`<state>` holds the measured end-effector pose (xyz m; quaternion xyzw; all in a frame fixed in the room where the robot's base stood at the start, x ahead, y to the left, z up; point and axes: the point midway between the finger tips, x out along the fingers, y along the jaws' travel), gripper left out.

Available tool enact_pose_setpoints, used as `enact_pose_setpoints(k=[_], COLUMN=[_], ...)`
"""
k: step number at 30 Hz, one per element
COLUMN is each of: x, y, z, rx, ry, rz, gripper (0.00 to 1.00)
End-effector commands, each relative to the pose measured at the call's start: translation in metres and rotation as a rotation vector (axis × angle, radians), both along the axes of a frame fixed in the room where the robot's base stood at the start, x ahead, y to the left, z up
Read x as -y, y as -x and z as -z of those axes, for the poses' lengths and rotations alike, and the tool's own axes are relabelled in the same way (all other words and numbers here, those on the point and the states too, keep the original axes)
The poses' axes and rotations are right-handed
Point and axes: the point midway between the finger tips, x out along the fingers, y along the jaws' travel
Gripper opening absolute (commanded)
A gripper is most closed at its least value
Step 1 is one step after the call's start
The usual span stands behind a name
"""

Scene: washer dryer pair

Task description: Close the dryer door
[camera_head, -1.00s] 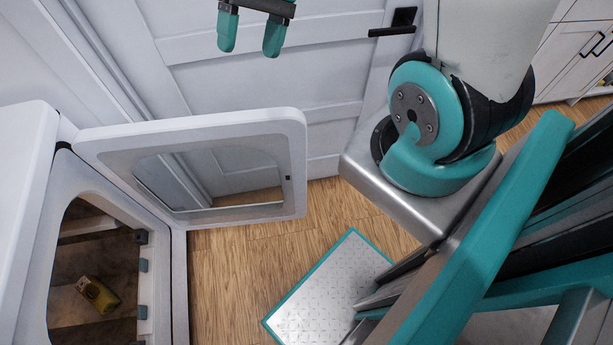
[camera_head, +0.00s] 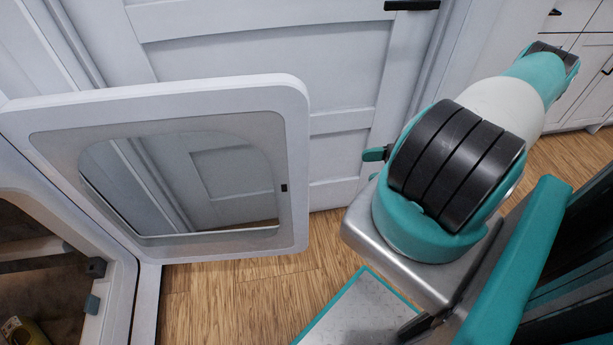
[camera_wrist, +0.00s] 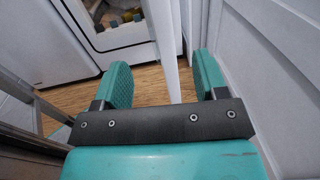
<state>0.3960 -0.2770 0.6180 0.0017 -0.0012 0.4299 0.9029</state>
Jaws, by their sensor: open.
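The dryer door (camera_head: 292,170) stands wide open in the head view, a white frame around a clear window. It hinges on the dryer (camera_head: 122,285) at the left, whose opening shows at the lower left. In the wrist view the door (camera_wrist: 163,40) is seen nearly edge-on, a white strip running down between my fingers. My gripper (camera_wrist: 162,75) is open, with one teal finger on each side of this strip in the picture. I cannot tell whether they touch it. In the head view only a teal finger (camera_head: 375,154) shows beside my arm; the rest is hidden.
A white panelled door (camera_head: 270,60) stands behind the dryer door, close to the right finger's side in the wrist view. Wooden floor (camera_head: 230,300) is clear below. A yellow item (camera_head: 22,332) lies inside the dryer. White cabinets (camera_head: 580,80) stand at the far right.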

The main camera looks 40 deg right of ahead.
Motion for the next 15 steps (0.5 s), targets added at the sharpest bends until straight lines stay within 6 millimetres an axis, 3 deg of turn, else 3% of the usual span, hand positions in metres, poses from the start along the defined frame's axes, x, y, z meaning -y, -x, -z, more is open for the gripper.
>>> enact_pose_setpoints(k=[15], x=[-0.09], y=[-0.07], z=[-0.002], rx=[-0.001], ry=[0.0], rz=[-0.011], gripper=[0.66])
